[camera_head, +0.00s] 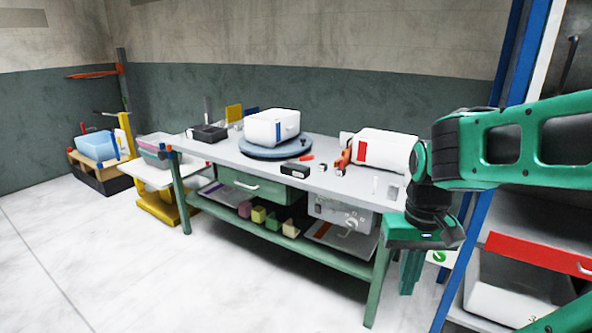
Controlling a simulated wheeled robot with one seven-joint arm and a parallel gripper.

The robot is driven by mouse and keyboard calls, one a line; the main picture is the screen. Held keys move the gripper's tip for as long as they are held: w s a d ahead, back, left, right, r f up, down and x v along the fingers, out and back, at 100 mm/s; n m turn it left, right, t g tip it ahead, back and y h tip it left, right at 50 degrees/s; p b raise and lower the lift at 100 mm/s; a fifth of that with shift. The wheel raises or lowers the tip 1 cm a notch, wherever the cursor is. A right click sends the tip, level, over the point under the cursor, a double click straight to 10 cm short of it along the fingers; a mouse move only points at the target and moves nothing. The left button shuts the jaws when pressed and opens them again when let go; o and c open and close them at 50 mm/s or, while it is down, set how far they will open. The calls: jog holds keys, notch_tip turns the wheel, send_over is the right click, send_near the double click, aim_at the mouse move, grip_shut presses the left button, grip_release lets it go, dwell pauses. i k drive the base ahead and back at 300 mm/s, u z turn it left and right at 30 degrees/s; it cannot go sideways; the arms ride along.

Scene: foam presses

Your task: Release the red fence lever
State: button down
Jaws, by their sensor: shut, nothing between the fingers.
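I cannot tell for sure which red part is the fence lever. A small orange-red upright part (344,157) stands at the left end of a white box with a red label (382,147) on the workbench. A short red handle (306,157) lies on the bench beside the blue turntable. My green gripper (411,274) hangs at the right, fingers pointing down and shut, with nothing in them. In the picture it overlaps the bench's right front corner, to the right of and apart from both red parts.
The workbench (225,153) carries a white box (272,127) on the blue turntable (276,150) and a small black box (295,171). Coloured blocks sit on its lower shelf. A blue-framed rack with a red-fronted shelf (540,252) stands at right. The floor at front left is clear.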

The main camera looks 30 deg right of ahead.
aim_at(306, 158)
jog(key=i, duration=1.15)
jog(key=z, duration=0.2)
